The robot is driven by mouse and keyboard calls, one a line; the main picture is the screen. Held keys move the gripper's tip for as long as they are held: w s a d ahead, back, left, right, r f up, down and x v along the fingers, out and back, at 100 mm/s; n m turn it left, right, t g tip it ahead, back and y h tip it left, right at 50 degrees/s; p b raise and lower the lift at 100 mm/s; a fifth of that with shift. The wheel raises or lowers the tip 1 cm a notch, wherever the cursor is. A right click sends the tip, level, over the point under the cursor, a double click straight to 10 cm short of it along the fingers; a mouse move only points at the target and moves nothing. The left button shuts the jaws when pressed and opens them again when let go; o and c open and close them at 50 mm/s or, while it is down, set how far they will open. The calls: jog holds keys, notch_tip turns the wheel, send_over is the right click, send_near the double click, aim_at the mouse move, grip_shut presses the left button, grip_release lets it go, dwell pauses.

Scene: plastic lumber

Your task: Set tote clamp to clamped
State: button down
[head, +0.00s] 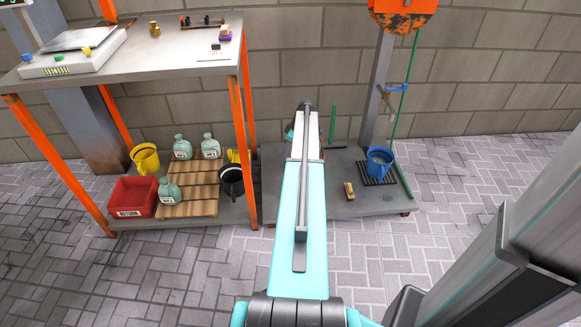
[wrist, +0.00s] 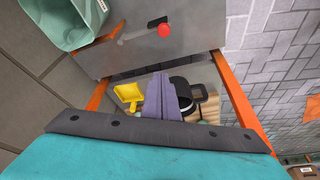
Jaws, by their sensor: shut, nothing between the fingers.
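In the wrist view, a teal tote (wrist: 85,38) with a white label shows at the top left edge, partly out of frame. Beside it, on a grey metal surface (wrist: 120,60), is a lever with a round red knob (wrist: 164,30), which looks like the tote clamp. I cannot tell whether it is clamped. My gripper (wrist: 162,84) shows as purple-grey fingers, shut and empty, below the knob in the picture and apart from it. In the head view my arm hides the lever and most of the tote; only a teal edge (head: 289,131) shows beside it.
An orange-legged workbench (head: 170,60) stands left, with bottles, a red bin (head: 132,197) and a black pot (head: 231,180) on its lower shelf. A low grey platform (head: 335,207) at right holds a blue jug (head: 380,162) and a brush (head: 349,190). Front floor is clear.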

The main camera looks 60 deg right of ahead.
jog(key=shift+s+d+f, duration=0.15)
jog(key=d+b+x, duration=0.1)
jog(key=b+x, duration=0.2)
jog(key=x, duration=0.7)
jog(key=shift+s+a+b, duration=0.15)
jog(key=shift+s+b, duration=0.35)
jog(key=shift+s, duration=1.65)
jog(key=shift+w, duration=0.1)
